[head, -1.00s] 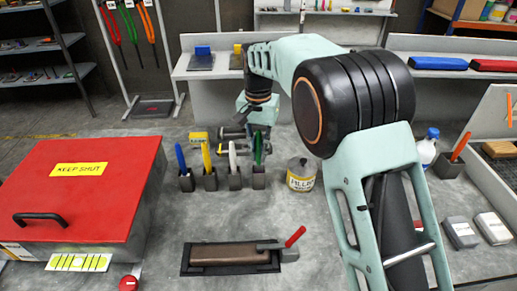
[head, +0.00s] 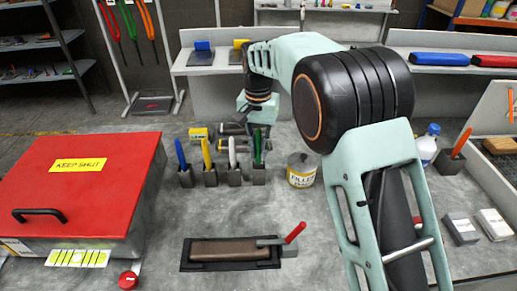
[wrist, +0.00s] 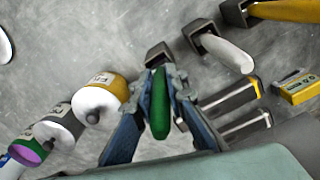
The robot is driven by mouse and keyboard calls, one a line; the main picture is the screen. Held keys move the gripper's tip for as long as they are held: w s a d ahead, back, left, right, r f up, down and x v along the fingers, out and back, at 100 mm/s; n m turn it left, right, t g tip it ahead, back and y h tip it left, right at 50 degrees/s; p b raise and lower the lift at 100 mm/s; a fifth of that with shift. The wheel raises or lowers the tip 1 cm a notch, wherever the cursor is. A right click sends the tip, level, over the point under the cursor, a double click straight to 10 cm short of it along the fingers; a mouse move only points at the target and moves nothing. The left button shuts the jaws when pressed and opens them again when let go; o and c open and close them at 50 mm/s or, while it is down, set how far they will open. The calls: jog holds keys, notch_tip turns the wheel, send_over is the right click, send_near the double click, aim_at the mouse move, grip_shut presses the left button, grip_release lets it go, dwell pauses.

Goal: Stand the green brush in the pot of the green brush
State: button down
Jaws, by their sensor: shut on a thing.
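The green brush (head: 257,148) is upright at the right end of a row of dark pots in the head view. My gripper (wrist: 158,88) is shut on its green handle (wrist: 159,110) in the wrist view. The pot of the green brush (head: 259,176) is right under the brush, and it also shows past my fingertips in the wrist view (wrist: 158,54). The brush lines up with the pot's mouth and its lower end seems to be inside. How deep it sits is hidden. In the head view my fingers are mostly hidden behind the brush.
A white brush (head: 232,150), a yellow brush (head: 206,152) and a blue brush (head: 180,153) stand in pots to the left. A filler can (head: 302,171) stands close on the right. A red-lidded box (head: 110,205) is at left.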

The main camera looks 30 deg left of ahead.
aim_at(258, 130)
jog(key=shift+f, duration=0.5)
jog(key=c, duration=1.8)
grip_release()
jog(key=shift+c, duration=0.2)
notch_tip(258, 130, up, 12)
jog(key=shift+r, duration=0.1)
